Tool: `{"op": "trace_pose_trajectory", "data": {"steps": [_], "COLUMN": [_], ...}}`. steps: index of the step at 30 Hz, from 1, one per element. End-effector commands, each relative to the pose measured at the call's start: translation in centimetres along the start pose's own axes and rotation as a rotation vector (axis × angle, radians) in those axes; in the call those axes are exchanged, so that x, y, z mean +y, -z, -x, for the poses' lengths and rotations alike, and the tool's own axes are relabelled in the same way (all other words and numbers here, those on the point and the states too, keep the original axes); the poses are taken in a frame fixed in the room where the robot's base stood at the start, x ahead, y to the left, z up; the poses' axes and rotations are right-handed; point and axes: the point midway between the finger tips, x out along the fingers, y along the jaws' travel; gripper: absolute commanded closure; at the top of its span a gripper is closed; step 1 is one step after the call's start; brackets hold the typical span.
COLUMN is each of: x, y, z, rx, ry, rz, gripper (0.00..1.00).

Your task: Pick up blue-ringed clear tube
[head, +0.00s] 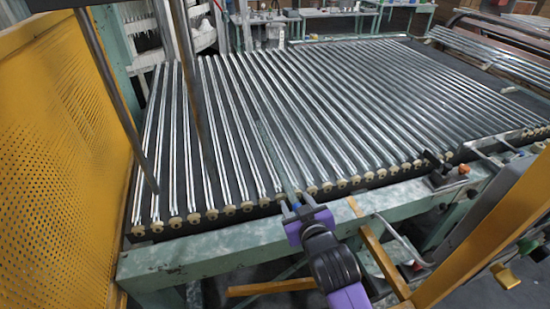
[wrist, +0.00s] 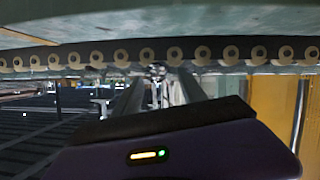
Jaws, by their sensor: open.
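A clear tube (head: 278,165) with a blue band near its front end lies among the rows of tubes on the dark rack (head: 180,222). Its front end reaches the rack's front edge. My gripper (head: 296,205) is open at that end, with a finger on either side of it. In the wrist view my gripper (wrist: 160,85) shows two dark fingers apart, with a bright glassy tube end (wrist: 156,72) between them. The blue band is not clear in the wrist view. I cannot tell whether the fingers touch the tube.
Many parallel glass tubes (head: 340,110) cover the rack, and a row of tan rollers (head: 230,210) lines its front edge. A yellow perforated panel (head: 60,150) stands at left and a yellow beam (head: 490,240) at right. A small black clamp (head: 440,170) sits on the front rail at right.

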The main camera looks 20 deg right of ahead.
Motion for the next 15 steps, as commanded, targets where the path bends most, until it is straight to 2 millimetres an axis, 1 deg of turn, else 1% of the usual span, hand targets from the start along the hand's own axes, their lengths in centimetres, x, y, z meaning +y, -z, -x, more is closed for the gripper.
{"op": "trace_pose_trajectory", "data": {"steps": [3, 6, 9, 15], "x": [0.0, 0.0, -0.1, -0.1], "y": [0.1, 0.1, 0.0, 0.0], "z": [-1.6, -2.4, -2.8, -2.8], "rx": [0.0, 0.001, 0.0, 0.001], "ry": [0.0, 0.0, 0.001, 0.001], "rz": [-0.001, -0.002, -0.001, -0.001], "gripper": [0.51, 0.51, 0.51, 0.51]}}
